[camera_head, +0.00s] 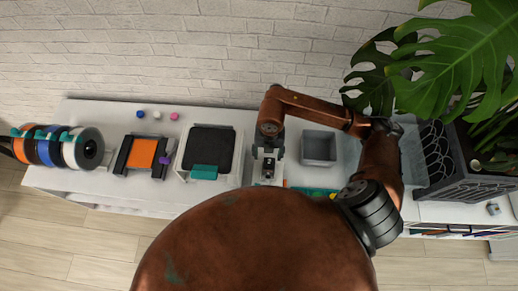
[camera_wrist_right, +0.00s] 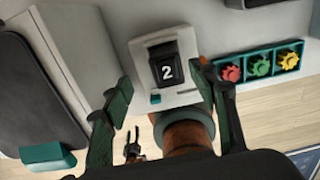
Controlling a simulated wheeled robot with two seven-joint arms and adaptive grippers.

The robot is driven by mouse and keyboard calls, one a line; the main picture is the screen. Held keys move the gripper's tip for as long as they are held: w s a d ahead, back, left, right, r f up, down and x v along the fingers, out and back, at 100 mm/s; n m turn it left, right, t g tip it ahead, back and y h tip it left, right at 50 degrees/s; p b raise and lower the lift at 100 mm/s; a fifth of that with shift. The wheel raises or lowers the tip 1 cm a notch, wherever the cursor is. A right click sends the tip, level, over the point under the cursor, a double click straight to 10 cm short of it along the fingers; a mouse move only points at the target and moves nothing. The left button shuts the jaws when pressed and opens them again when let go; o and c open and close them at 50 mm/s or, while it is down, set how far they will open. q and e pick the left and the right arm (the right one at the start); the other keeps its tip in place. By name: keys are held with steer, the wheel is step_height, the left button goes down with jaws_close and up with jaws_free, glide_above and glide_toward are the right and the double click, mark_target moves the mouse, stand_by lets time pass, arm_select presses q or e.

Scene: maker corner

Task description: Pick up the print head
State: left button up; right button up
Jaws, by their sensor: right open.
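The black block marked 2 (camera_wrist_right: 168,70), which I take as the print head, sits in a pale grey stand (camera_wrist_right: 182,97) on the white bench. In the head view the same block (camera_head: 268,168) shows small near the bench's front edge. My right gripper (camera_head: 268,152) hangs over it. In the right wrist view my right gripper (camera_wrist_right: 165,80) is open, with one dark green-tipped finger on each side of the stand. The block lies beyond the fingertips and nothing is held. I cannot tell the exact gap.
A teal tray (camera_wrist_right: 246,79) of coloured gears lies close beside the stand. A printer with a dark bed (camera_head: 207,150) stands on its other side. A grey bin (camera_head: 319,147) is behind to the right. Spools (camera_head: 88,148) stand far left; a black crate (camera_head: 462,185) stands right.

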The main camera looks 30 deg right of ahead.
mark_target(270, 164)
steer(key=shift+s+d+f, duration=0.1)
steer(key=shift+s+f, duration=0.2)
steer(key=shift+f, duration=0.45)
steer(key=s+f, duration=0.1)
steer(key=s+f+p, duration=0.1)
steer(key=shift+s, duration=0.4)
steer(key=f, duration=0.1)
steer(key=w+f, duration=0.1)
steer(key=f, duration=0.1)
steer(key=shift+w, duration=0.25)
steer(key=shift+w+f, duration=0.6)
steer(key=shift+w, duration=0.15)
steer(key=shift+s+r, duration=0.2)
steer(key=shift+s, duration=0.55)
steer(key=shift+c, duration=1)
steer(key=shift+w+f, duration=0.1)
steer(key=shift+w, duration=0.3)
steer(key=c, duration=0.3)
steer(key=shift+c, duration=0.9)
steer(key=shift+s, duration=0.25)
steer(key=c, duration=0.3)
steer(key=shift+c, duration=0.8)
steer(key=shift+w, duration=0.1)
steer(key=c, duration=0.3)
arm_select(q)
steer(key=s, duration=0.2)
steer(key=s+r, duration=0.1)
steer(key=shift+s, duration=0.35)
